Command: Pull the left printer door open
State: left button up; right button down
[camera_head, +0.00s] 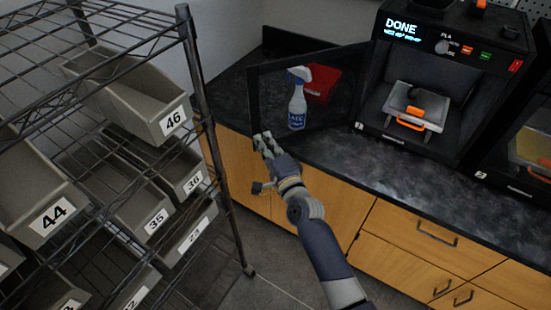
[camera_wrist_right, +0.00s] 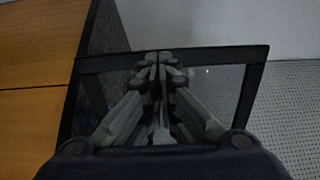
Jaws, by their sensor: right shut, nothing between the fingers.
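The left printer (camera_head: 437,70) stands on the dark counter with its front uncovered. Its door, a dark frame with a see-through pane (camera_head: 251,96), is swung wide open to the left of the printer. My right gripper (camera_head: 264,142) is shut and empty at the lower outer corner of the door. In the right wrist view, the shut fingertips (camera_wrist_right: 161,60) overlap the door's frame (camera_wrist_right: 215,53); I cannot tell whether they touch it. My left gripper is not in view.
A spray bottle (camera_head: 298,103) and a red bin (camera_head: 319,84) show through the door pane. A wire rack (camera_head: 206,120) with numbered grey bins stands close on the left. Another printer (camera_head: 530,150) is at the right edge. Wooden drawers (camera_head: 410,240) lie below the counter.

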jog(key=v, duration=0.9)
jog(key=shift+s, duration=0.2)
jog(key=s+d+f+n+g+h, duration=0.1)
jog(key=s+d+f+n+g, duration=0.2)
jog(key=f, duration=0.8)
jog(key=s+d+f+n+g+h, duration=0.15)
jog(key=s+f, duration=0.35)
jog(key=f, duration=0.6)
jog(key=s+d+f+n+g, duration=0.1)
jog(key=s+f+n+g, duration=0.3)
jog(key=f, duration=0.7)
jog(key=s+d+f+n+g+h, duration=0.1)
jog(key=s+d+f, duration=0.3)
jog(key=s, duration=0.7)
jog(key=s+d+f+n+g+h, duration=0.1)
jog(key=s+d+f+n+g, duration=0.3)
jog(key=s+f, duration=0.5)
jog(key=s+d+f+n+g+h, duration=0.1)
jog(key=s+d+f, duration=0.4)
jog(key=s, duration=0.9)
notch_tip(320, 180, down, 2)
jog(key=shift+s+d+f+n+g, duration=0.15)
jog(key=shift+s+d+n+g, duration=0.1)
jog(key=shift+n+g, duration=0.7)
